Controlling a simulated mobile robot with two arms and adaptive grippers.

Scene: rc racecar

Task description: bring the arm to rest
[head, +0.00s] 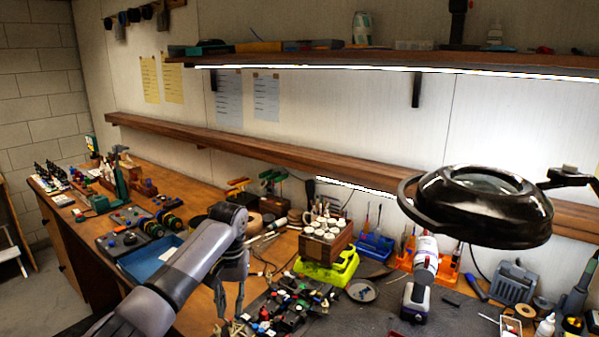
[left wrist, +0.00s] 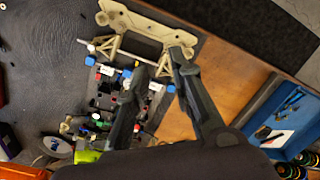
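My left gripper (head: 231,308) hangs fingers-down from my bent left arm, over the bench at the left edge of the dark mat. The partly assembled RC car (head: 290,304) lies on the mat just right of the gripper. In the left wrist view the car's dark chassis with coloured parts (left wrist: 112,95) is left of and behind the fingers. A beige frame part (left wrist: 150,25) is beyond the fingertips. My right gripper is in neither view.
A blue tray (head: 150,262) stands left of my arm. A lime-green stand with a wooden box (head: 325,262) of white jars is behind the car. A drill (head: 420,285) stands on the mat, below a black magnifier lamp (head: 480,205). A small round dish (head: 361,291) lies between.

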